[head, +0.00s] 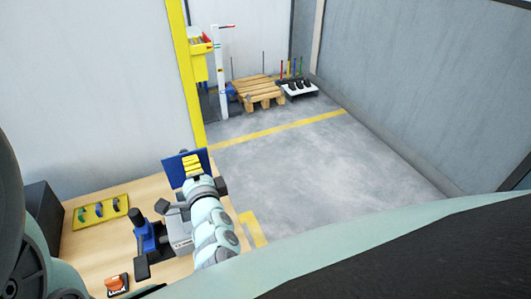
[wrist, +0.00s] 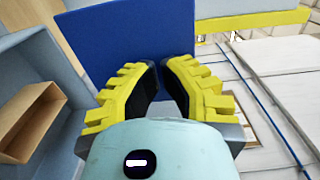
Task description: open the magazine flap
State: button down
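A flat blue panel (wrist: 125,40) fills the upper middle of the wrist view. It also stands upright at the far end of the work table in the head view (head: 172,168); I take it to be the magazine flap, though no label shows. My gripper (wrist: 159,64) has yellow ribbed fingers with black inner pads. The fingers point at the panel with a narrow gap between their tips, and blue shows through the gap. In the head view my gripper (head: 192,162) overlaps the panel. Whether the tips touch it cannot be told.
The wooden table (head: 95,258) holds a blue and grey device (head: 150,238), a yellow tray (head: 100,212) with small parts and an orange item (head: 117,284). A yellow post (head: 186,75) rises behind. A pallet (head: 258,92) stands farther back. The grey floor (head: 300,160) is clear.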

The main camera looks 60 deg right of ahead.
jog(key=p, duration=0.2)
jog(key=w+r+g+y+p, duration=0.1)
jog(key=p, duration=0.2)
jog(key=shift+w+d+r, duration=0.15)
jog(key=shift+d, duration=0.1)
jog(key=shift+w+d+g+p, duration=0.15)
jog(key=shift+g+p, duration=0.15)
jog(key=shift+p, duration=0.4)
jog(key=shift+w+d+f, duration=0.2)
jog(key=shift+w+f, duration=0.05)
jog(key=shift+f, duration=0.2)
